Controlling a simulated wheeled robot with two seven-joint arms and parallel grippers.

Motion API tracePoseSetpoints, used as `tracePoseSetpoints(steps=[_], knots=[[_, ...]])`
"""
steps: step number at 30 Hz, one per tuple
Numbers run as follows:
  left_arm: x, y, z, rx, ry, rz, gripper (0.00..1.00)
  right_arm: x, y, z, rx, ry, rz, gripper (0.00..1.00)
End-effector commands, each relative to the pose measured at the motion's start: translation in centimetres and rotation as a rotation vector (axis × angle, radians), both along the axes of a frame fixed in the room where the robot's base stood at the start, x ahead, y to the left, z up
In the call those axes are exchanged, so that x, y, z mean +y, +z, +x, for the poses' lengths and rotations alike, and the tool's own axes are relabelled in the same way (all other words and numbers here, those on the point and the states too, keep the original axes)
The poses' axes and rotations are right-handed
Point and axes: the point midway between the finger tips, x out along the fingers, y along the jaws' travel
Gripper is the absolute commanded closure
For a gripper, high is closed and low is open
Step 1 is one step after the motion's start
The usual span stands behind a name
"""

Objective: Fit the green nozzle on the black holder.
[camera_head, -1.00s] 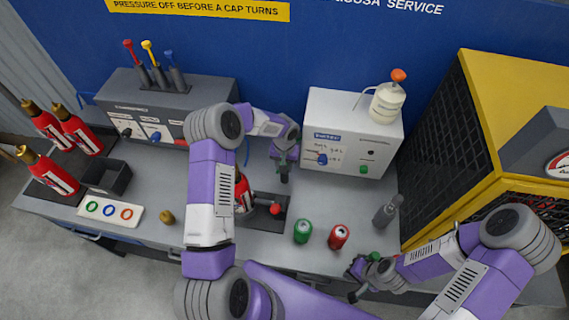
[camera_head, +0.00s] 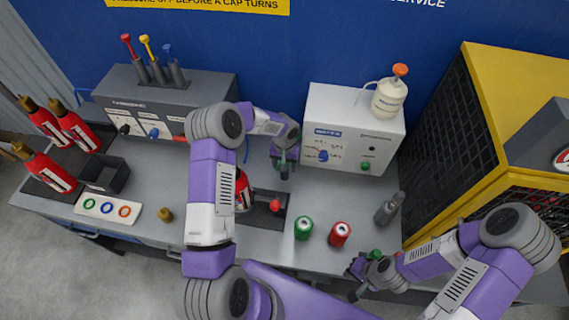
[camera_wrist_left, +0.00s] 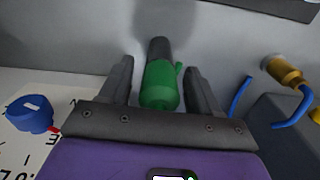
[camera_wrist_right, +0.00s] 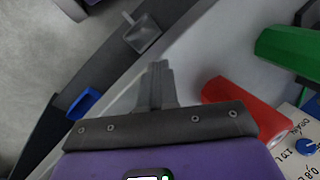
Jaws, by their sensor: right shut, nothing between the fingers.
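A green piece (camera_wrist_left: 160,85), seemingly the nozzle, stands between the fingers of my left gripper (camera_wrist_left: 160,88) in the left wrist view. A dark cylindrical part (camera_wrist_left: 158,48) joins its far end; I cannot tell whether this is the holder or the nozzle's own tip. Gaps show between the green piece and both fingers, so the left gripper is open around it. In the head view my left gripper (camera_head: 284,165) hangs over the bench before the white box. My right gripper (camera_head: 355,281) is shut and empty near the front edge; its fingers meet in the right wrist view (camera_wrist_right: 158,85).
A green can (camera_head: 303,228) and a red can (camera_head: 340,235) stand left of my right gripper. A dark grey bottle-like object (camera_head: 388,210) stands behind. A red extinguisher (camera_head: 243,190) is partly hidden by my left arm. The yellow cage (camera_head: 515,75) bounds the right side.

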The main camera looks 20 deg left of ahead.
Motion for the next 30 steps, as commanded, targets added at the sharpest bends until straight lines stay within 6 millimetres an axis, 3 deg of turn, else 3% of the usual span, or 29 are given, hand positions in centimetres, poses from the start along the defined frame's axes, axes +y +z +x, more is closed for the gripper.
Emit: tracePoseSetpoints(steps=[11,17,24,30], knots=[[0.0,0.3,0.0,0.0,0.0,0.0,0.33,0.0,0.2,0.0,0.0,0.0,0.0,1.0],[0.0,2.6,0.0,-0.001,0.001,0.0,0.33,0.0,1.4,0.0,0.0,0.0,0.0,1.0],[0.0,6.8,0.0,-0.002,0.0,0.0,0.33,0.0,3.3,0.0,0.0,0.0,0.0,1.0],[0.0,7.6,0.0,0.001,0.0,0.0,0.33,0.0,3.6,0.0,0.0,0.0,0.0,1.0]])
